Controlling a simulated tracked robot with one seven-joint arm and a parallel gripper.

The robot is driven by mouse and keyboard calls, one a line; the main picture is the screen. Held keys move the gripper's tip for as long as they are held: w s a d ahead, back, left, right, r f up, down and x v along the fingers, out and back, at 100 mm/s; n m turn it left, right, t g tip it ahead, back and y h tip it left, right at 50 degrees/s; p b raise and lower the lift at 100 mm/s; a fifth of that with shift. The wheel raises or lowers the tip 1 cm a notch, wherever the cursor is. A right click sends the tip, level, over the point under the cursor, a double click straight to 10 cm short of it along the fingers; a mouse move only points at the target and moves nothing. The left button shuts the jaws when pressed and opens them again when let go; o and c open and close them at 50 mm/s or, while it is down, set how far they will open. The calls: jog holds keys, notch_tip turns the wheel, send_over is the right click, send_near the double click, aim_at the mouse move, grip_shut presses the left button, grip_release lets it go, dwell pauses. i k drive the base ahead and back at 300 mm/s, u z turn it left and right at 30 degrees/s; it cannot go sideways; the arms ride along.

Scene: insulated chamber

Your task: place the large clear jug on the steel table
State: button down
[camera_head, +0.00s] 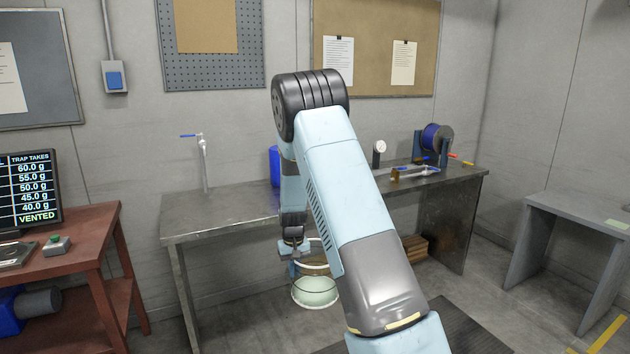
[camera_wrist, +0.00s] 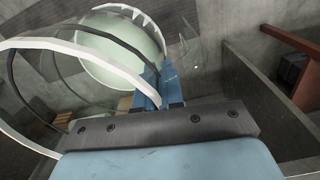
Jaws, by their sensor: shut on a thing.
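The large clear jug (camera_head: 315,291) is a see-through round vessel with a pale greenish base, hanging in front of the steel table and below its top. My gripper (camera_head: 294,252) is shut on the jug at its rim side. In the wrist view the jug's white rim and pale base (camera_wrist: 122,45) fill the upper left, and the blue fingers of my gripper (camera_wrist: 160,92) pinch its wall. The steel table (camera_head: 221,211) stands behind, along the wall. Its left half is mostly bare; my arm hides part of its middle.
A tap (camera_head: 203,160) stands at the back left of the steel table. A blue container (camera_head: 274,166) is partly hidden behind my arm. A cable spool (camera_head: 437,138) and fittings (camera_head: 415,172) sit on the right. A red bench (camera_head: 85,238) with a screen stands left, a grey table (camera_head: 580,212) right.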

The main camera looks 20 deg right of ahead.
aim_at(213, 211)
jog(key=u, duration=0.15)
jog(key=i, duration=0.85)
jog(key=z, duration=0.45)
